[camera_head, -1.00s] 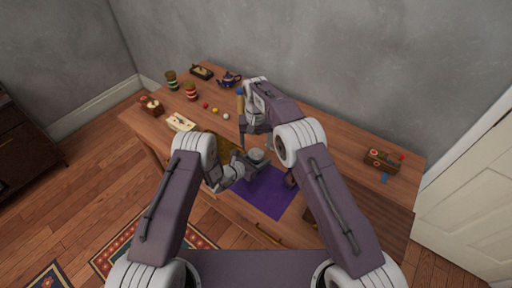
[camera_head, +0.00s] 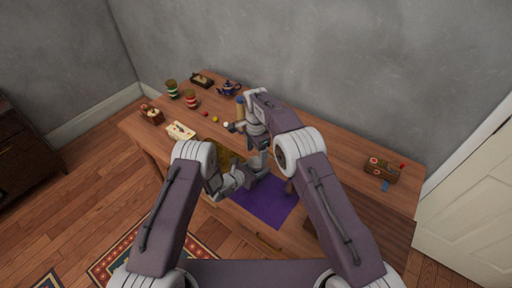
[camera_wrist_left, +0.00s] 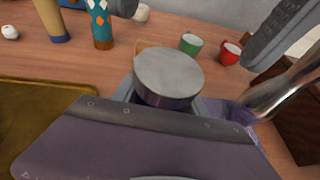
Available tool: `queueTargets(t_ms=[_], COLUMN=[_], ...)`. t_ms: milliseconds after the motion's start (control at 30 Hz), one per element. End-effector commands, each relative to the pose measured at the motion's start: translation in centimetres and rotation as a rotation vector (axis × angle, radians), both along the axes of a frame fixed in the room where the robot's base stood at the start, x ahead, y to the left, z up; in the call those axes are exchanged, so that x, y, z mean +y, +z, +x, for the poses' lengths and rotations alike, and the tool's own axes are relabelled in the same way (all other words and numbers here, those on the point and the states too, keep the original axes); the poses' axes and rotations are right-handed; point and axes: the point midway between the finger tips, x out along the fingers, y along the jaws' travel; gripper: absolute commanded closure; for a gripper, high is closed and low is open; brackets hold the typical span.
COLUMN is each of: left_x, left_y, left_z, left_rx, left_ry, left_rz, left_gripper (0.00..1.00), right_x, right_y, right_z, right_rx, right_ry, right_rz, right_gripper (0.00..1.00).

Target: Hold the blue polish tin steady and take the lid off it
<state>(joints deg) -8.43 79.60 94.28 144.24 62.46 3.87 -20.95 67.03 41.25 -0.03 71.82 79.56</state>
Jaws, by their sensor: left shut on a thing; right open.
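The polish tin (camera_wrist_left: 166,99) stands upright in the left wrist view, with a flat grey lid (camera_wrist_left: 168,72) on top and a narrow dark bluish side below. My left gripper (camera_head: 254,172) is shut around the tin over the purple mat. In the head view the tin is mostly hidden by my grippers. My right gripper (camera_head: 249,138) is open and empty, close above the tin. Grey parts at the top and right of the left wrist view look like my right gripper; they are apart from the lid.
The purple mat (camera_head: 262,203) lies under the grippers, with a gold tray to its left. A blue teapot (camera_head: 229,88), striped cups (camera_head: 190,100), small balls and a cream box (camera_head: 181,131) stand at the back left. A wooden box (camera_head: 381,170) stands right; the table between is clear.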

Motion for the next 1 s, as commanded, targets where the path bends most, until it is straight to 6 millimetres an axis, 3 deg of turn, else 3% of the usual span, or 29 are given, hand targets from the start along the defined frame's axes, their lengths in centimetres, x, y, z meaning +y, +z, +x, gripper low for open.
queueTargets(t_ms=[200,567,800,900,1000], left_x=[0.0,0.0,0.0,0.0,0.0], left_y=[0.1,0.1,0.1,0.1,0.1], left_z=[0.0,0.0,0.1,0.1,0.1], left_rx=[-0.002,-0.002,-0.002,-0.002,-0.002], left_ry=[0.0,0.0,0.001,0.001,0.002], left_rz=[-0.001,-0.001,-0.001,-0.001,-0.001], left_gripper=[1.0,1.0,1.0,1.0,1.0], right_x=[0.0,0.0,0.0,0.0,0.0], right_y=[-3.6,-4.5,-4.4,-4.4,-4.4], right_z=[0.0,0.0,0.0,0.0,0.0], right_rx=[0.001,-0.002,-0.001,0.0,0.001], right_ry=[0.001,0.001,0.001,0.032,0.206], right_rz=[-0.001,0.001,0.001,0.0,0.0], right_gripper=[0.26,0.26,0.9,0.93,0.93])
